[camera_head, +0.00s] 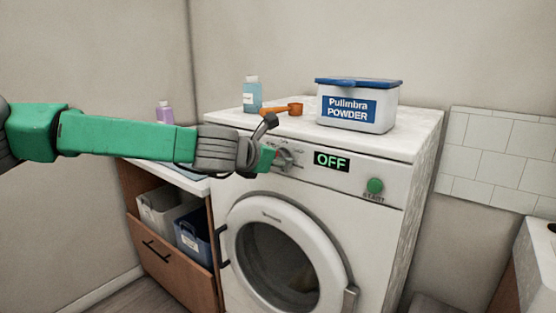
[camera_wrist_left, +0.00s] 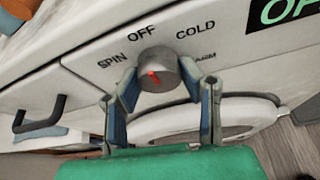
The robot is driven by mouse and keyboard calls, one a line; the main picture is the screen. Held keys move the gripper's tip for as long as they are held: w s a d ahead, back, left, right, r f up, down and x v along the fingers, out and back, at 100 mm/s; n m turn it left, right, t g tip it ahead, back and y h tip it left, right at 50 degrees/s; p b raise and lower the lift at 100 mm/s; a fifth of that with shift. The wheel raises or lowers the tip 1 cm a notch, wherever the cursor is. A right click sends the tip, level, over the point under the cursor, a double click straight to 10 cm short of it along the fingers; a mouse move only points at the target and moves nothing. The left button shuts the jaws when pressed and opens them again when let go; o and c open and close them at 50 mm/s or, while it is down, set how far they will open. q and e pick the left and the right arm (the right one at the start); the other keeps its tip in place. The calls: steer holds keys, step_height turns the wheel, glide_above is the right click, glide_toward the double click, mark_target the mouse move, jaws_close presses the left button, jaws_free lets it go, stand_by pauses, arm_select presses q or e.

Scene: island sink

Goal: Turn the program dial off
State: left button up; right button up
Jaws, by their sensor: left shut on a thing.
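The program dial (camera_wrist_left: 160,70) is a grey round knob with a red mark on the washing machine's front panel. The words SPIN, OFF, COLD and WARM stand around it. In the head view the dial (camera_head: 287,157) is partly hidden by my left gripper (camera_head: 274,154). In the left wrist view the two fingers of my left gripper (camera_wrist_left: 160,84) are on either side of the dial and shut on it. The display (camera_head: 332,161) beside the dial reads OFF in green. My right gripper is not in view.
A green START button (camera_head: 375,186) is right of the display. The round door (camera_head: 245,213) below is shut. A powder box (camera_head: 357,112), an orange scoop (camera_head: 283,109) and a blue bottle (camera_head: 252,94) stand on top. A cabinet with an open bin drawer (camera_head: 165,259) is at left.

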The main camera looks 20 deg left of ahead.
arm_select(q)
steer(key=shift+f, duration=0.45)
steer(key=o, duration=1.1)
steer(key=shift+o, duration=0.2)
steer(key=shift+w+r, duration=0.1)
steer(key=shift+r, duration=0.05)
steer(key=shift+r, duration=0.1)
steer(key=shift+s+a+r, duration=0.1)
steer(key=shift+s, duration=0.1)
steer(key=v, duration=1.1)
steer(key=shift+s, duration=0.2)
